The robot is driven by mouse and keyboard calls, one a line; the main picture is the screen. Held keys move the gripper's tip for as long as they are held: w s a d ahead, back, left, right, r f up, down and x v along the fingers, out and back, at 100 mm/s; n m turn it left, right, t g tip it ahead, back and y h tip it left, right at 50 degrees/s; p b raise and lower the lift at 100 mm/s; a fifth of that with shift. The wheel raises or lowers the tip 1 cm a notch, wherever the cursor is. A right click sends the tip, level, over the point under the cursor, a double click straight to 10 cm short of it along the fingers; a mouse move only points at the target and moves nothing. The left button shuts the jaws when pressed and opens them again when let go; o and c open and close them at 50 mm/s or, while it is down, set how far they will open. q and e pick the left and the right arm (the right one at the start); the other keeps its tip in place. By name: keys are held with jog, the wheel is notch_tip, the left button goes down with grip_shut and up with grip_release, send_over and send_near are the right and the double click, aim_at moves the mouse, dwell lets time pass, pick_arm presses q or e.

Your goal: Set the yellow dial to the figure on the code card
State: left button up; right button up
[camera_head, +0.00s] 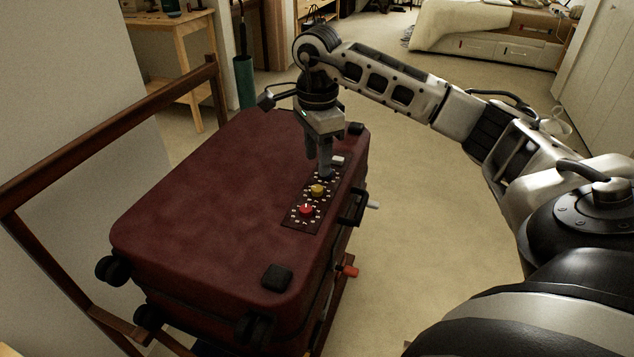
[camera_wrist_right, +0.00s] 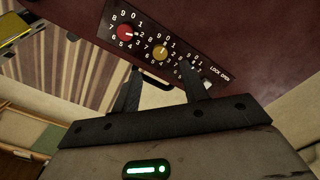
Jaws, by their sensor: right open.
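A dark red suitcase (camera_head: 200,200) lies flat, with a black dial panel (camera_head: 292,224) near its right edge. The yellow dial (camera_head: 317,190) sits beside a red dial (camera_head: 306,210); both also show in the right wrist view, yellow (camera_wrist_right: 160,53) and red (camera_wrist_right: 124,33). The yellow dial's setting is too small to read surely. My right gripper (camera_head: 324,172) points down over the panel, just behind the yellow dial. In the wrist view its open fingers (camera_wrist_right: 161,72) have the yellow dial between and beyond their tips, apparently untouched. One finger hides more figures. I cannot make out a code card. My left gripper is out of view.
The panel's far end reads LOCK OPEN (camera_wrist_right: 219,74) in the wrist view. A black handle (camera_head: 352,208) sticks out from the suitcase's right side. A wooden rail (camera_head: 110,135) stands at the left. Open carpet lies to the right.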

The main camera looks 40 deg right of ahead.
aim_at(317, 187)
notch_tip(317, 187, down, 7)
jog(key=shift+r, duration=0.2)
grip_shut()
